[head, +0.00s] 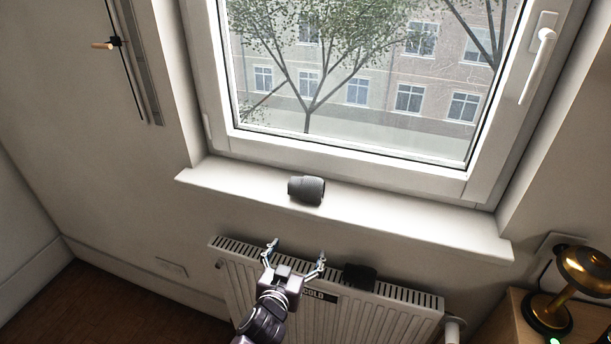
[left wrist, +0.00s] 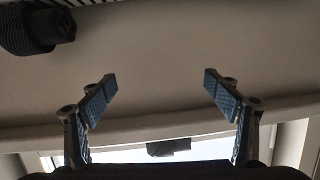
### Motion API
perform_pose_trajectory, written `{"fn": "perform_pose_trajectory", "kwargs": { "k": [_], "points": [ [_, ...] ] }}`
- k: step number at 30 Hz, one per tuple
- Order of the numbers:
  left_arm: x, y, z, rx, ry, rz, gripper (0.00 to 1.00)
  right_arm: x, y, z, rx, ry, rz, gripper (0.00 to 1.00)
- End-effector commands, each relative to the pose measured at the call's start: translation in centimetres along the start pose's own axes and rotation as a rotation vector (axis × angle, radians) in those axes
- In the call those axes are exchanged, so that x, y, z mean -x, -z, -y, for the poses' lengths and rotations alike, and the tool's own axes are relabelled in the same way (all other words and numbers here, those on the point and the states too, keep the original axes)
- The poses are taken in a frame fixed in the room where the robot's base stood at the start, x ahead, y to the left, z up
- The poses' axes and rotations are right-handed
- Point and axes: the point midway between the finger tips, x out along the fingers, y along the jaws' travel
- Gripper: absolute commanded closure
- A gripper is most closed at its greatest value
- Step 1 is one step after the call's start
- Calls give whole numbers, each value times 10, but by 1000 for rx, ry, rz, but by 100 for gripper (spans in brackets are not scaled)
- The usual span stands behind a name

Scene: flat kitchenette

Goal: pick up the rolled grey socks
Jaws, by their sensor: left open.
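The rolled grey socks (head: 306,189) lie on the white windowsill (head: 400,217), near its middle, in the head view. In the left wrist view, a small dark roll (left wrist: 168,147) shows at the bottom centre by the sill, beyond my fingers and partly hidden. My left gripper (head: 296,250) is open and empty, below and in front of the sill, over the radiator's top. Its two fingers spread wide apart in the left wrist view (left wrist: 160,82). It is apart from the socks. My right gripper is in neither view.
A brass lamp (head: 585,270) stands at the right. The sill is clear on both sides of the socks.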

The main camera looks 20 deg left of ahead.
Motion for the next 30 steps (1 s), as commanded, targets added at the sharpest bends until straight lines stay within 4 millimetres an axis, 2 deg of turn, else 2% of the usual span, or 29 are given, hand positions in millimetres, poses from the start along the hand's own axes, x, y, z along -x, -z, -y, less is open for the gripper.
{"fn": "perform_pose_trajectory", "kwargs": {
  "k": [1, 3, 6, 13, 22, 30],
  "points": [
    [7, 50, 5, 17, 14, -68, 18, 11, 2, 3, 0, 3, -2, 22],
    [15, 96, 10, 38, 30, -143, 18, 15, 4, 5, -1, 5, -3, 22],
    [26, 140, 17, 60, 47, -216, 18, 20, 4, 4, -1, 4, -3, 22],
    [9, 154, 4, 53, 7, -276, 18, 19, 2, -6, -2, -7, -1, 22],
    [-18, 162, 8, 52, 7, -274, 18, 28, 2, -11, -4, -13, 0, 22],
    [-51, 168, 14, 54, 7, -273, 18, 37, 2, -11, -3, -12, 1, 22]
  ]
}}
